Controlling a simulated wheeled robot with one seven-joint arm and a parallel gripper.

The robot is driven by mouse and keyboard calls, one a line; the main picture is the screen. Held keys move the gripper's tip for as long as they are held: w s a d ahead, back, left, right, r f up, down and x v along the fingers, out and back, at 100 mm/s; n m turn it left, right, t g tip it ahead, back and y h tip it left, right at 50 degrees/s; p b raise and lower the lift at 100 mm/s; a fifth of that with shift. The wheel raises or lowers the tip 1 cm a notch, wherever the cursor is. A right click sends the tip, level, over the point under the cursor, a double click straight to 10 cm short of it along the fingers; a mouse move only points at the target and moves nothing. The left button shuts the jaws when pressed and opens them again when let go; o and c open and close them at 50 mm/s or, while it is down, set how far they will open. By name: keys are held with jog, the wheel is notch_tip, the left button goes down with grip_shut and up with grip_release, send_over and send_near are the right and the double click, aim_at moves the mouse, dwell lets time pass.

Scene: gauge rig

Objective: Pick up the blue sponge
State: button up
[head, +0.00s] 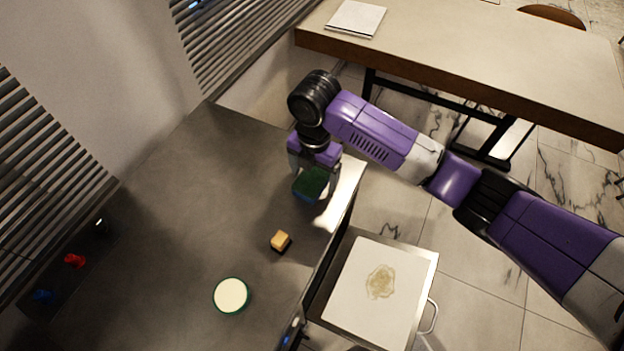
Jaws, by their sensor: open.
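The blue sponge (311,183) has a dark green face on top and a blue side. It is at the right part of the grey counter (200,200), near the counter's edge. My gripper (315,173) points down over it, with its fingers apart on the left and right of the sponge. The gripper is open. I cannot tell whether the fingers touch the sponge, and the gripper's body hides its back part.
A small orange-yellow block (281,240) and a round cream-topped, green-rimmed item (231,295) sit on the counter. A white stained panel (375,290) with a metal handle is at the lower right. A long table (470,60) stands behind.

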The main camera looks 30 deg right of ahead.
aim_at(314, 176)
jog(key=c, duration=1.4)
jog(key=shift+r, duration=0.1)
notch_tip(314, 176, up, 20)
jog(key=shift+f, duration=0.1)
